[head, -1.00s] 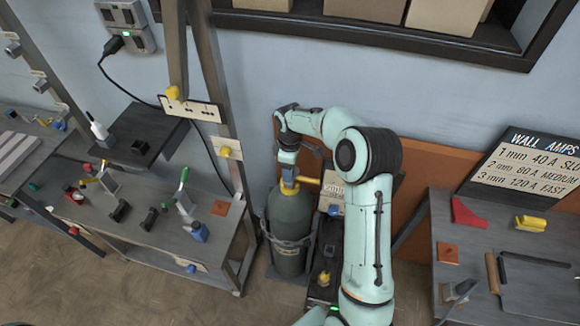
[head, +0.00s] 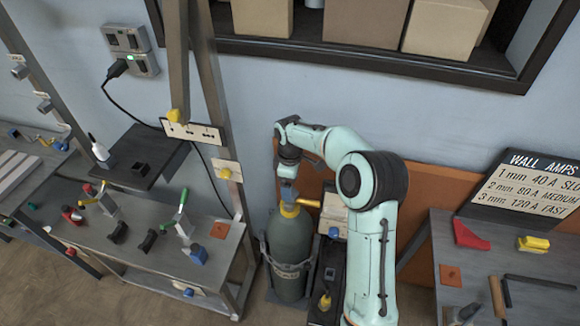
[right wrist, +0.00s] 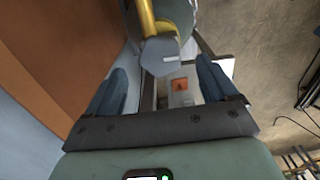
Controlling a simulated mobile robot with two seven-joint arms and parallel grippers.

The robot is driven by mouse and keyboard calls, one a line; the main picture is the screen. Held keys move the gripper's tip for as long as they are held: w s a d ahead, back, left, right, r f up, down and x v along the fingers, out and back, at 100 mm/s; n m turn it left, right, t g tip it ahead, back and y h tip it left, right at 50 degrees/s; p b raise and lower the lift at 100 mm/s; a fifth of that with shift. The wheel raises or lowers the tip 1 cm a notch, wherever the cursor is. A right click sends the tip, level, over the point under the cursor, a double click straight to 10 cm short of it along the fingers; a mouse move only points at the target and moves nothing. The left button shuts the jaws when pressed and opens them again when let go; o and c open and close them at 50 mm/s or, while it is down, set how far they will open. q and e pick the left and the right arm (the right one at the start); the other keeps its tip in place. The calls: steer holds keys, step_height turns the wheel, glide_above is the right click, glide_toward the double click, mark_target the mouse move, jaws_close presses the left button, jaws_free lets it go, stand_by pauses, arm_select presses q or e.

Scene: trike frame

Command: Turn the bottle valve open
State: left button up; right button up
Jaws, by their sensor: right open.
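The dark green gas bottle (head: 290,240) stands upright in a grey holder in the head view. Its top has a yellow collar, a yellow side piece (head: 308,203) and a grey-blue valve knob (head: 288,191). My right gripper (head: 288,172) points down just above the valve. In the right wrist view my right gripper (right wrist: 163,85) is open, its two blue fingers spread wide. The grey valve knob (right wrist: 161,54) and the yellow piece (right wrist: 146,18) show between and beyond them. I cannot tell whether the fingers touch the knob. My left gripper is not in view.
A grey cart (head: 150,257) with clamps stands left of the bottle. A grey table (head: 470,262) with a red wedge and a yellow block is at the right. An orange panel (head: 420,200) is behind my right arm. Boxes sit on a wall shelf above.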

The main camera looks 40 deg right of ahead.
step_height(320, 180, up, 10)
stand_by(0.3)
steer(key=shift+f, duration=0.15)
stand_by(0.3)
